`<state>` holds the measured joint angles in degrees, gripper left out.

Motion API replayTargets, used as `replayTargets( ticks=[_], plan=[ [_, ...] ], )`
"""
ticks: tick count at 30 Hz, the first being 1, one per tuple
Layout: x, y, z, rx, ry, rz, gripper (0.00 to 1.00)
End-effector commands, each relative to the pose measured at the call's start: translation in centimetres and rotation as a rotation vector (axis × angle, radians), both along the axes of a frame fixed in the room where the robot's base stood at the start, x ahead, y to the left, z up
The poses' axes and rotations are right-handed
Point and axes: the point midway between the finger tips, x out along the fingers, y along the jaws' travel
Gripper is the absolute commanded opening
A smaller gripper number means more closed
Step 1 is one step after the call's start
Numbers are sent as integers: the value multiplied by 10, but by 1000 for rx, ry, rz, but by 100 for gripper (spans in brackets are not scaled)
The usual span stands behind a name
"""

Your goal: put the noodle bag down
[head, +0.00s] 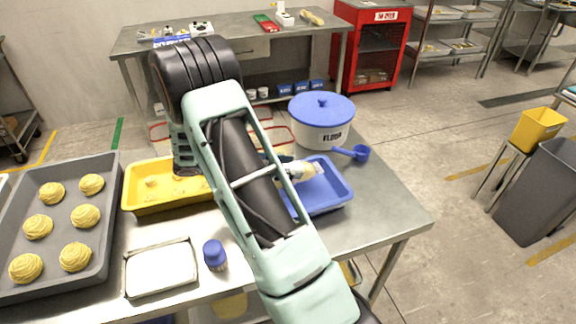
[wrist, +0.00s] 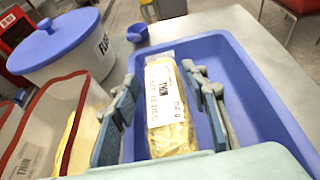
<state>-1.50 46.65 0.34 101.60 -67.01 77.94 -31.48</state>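The noodle bag (wrist: 170,110) is a clear packet of yellow noodles with a white label reading "THIN". In the wrist view it is inside the outline of the blue tray (wrist: 245,75), between the fingers of my gripper (wrist: 165,95). Blue tray surface shows in narrow gaps between the bag and both fingers, so the gripper looks open around it. In the head view the bag (head: 305,171) shows pale over the blue tray (head: 335,203), and my arm hides most of the gripper. Whether the bag's underside touches the tray floor is not clear.
A white flour tub (head: 322,132) with a blue lid stands behind the tray, with a blue scoop (head: 352,153) beside it. A clear red-rimmed bin (wrist: 50,125) is close on the left. A yellow tray (head: 150,200) and blue-capped shaker (head: 214,255) stand left of my arm.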

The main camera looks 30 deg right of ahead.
Motion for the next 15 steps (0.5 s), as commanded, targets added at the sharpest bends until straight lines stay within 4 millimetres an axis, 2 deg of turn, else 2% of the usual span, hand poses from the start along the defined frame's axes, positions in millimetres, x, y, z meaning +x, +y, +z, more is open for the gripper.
replayTargets(
  ticks=[1, 3, 11, 15],
  plan=[
    [0, 0, 0, 0, 0, 0, 49],
    [0, 0, 0, 0, 0, 0, 56],
    [0, 0, 1, 0, 0, 0, 56],
    [0, 0, 10, 1, -1, 0, 56]
  ],
)
